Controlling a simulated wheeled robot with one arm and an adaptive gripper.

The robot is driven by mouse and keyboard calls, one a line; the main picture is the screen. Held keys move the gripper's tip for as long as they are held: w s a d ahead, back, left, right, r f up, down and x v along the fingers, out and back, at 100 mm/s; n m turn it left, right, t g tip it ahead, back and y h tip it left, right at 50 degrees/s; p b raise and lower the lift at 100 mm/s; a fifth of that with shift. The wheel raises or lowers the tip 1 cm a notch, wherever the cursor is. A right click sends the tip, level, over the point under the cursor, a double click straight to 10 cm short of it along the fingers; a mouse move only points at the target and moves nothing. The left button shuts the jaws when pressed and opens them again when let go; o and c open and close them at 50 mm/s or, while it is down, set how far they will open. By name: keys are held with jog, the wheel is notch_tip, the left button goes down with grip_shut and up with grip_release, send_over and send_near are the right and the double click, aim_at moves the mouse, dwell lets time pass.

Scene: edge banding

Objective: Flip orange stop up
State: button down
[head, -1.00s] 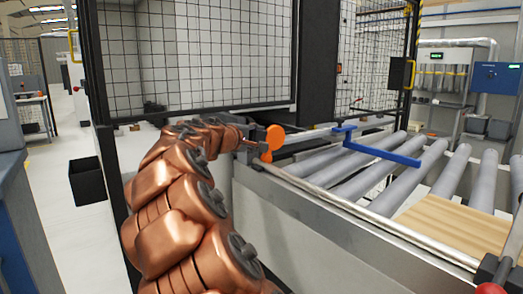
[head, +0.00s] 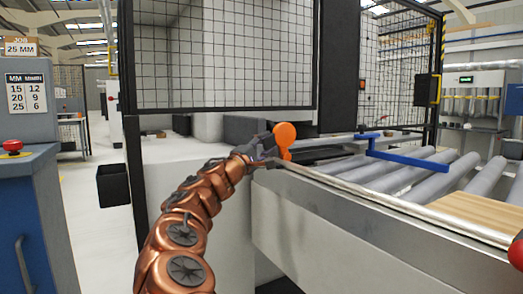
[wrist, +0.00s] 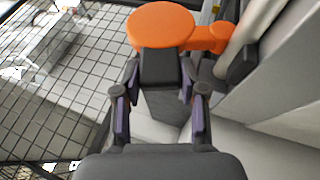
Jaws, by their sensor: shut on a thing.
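The orange stop (head: 286,134) is at the left end of the conveyor's front rail. Its round disc stands above a smaller orange part at the rail. In the wrist view the disc (wrist: 160,26) is beyond my fingertips, with an orange arm running right to a pivot. My gripper (wrist: 161,72) has one finger on each side of a dark grey block (wrist: 160,66) just below the disc, and is shut on it as part of the stop. In the head view my gripper (head: 262,146) reaches the stop from the left; its far finger is partly hidden.
A blue bar (head: 398,155) lies over the grey rollers (head: 425,168), right of the stop. A wooden board (head: 480,211) rests on the rollers. A wire-mesh guard (head: 215,55) stands behind. A blue cabinet (head: 25,220) is at left; a black bin (head: 113,184) stands on the floor.

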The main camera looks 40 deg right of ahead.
jog(key=shift+f, duration=0.15)
dwell(0.4)
jog(key=c, duration=0.6)
grip_release()
jog(key=shift+a, duration=0.1)
jog(key=shift+c, duration=0.2)
jog(key=v, duration=1.2)
jog(key=shift+s, duration=0.1)
